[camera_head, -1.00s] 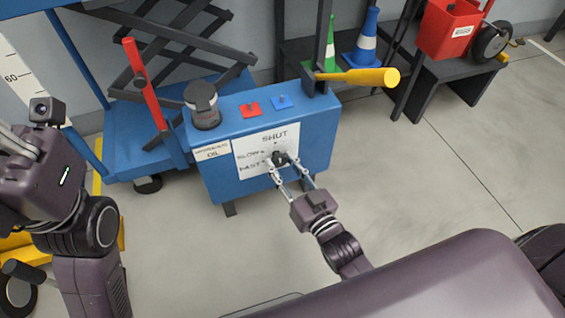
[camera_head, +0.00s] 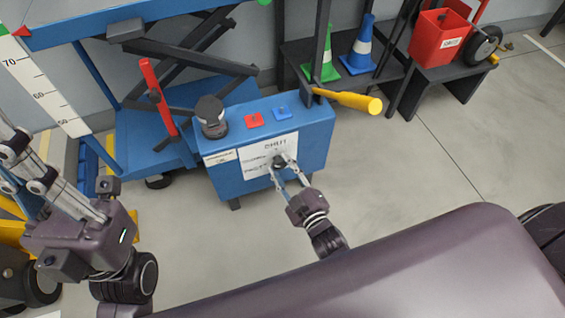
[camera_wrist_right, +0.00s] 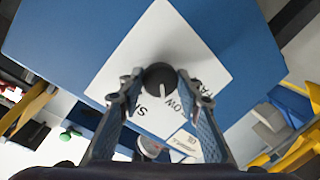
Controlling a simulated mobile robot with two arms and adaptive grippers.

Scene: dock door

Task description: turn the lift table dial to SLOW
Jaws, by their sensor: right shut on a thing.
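The dial (camera_head: 278,162) is a dark round knob on a white label plate (camera_head: 250,164) on the front of the blue control box (camera_head: 310,150). My right gripper (camera_head: 281,167) is shut on the dial. In the right wrist view the dial (camera_wrist_right: 160,77) sits between my right fingertips (camera_wrist_right: 160,83). A pale mark shows on the knob, but I cannot tell which word it points to. My left gripper (camera_head: 22,165) is at the left edge, apart from the box; its fingertips are not clear.
A yellow-handled lever (camera_head: 350,101) sticks out at right. The blue lift table (camera_head: 120,25) stands behind left. Floor at right is clear.

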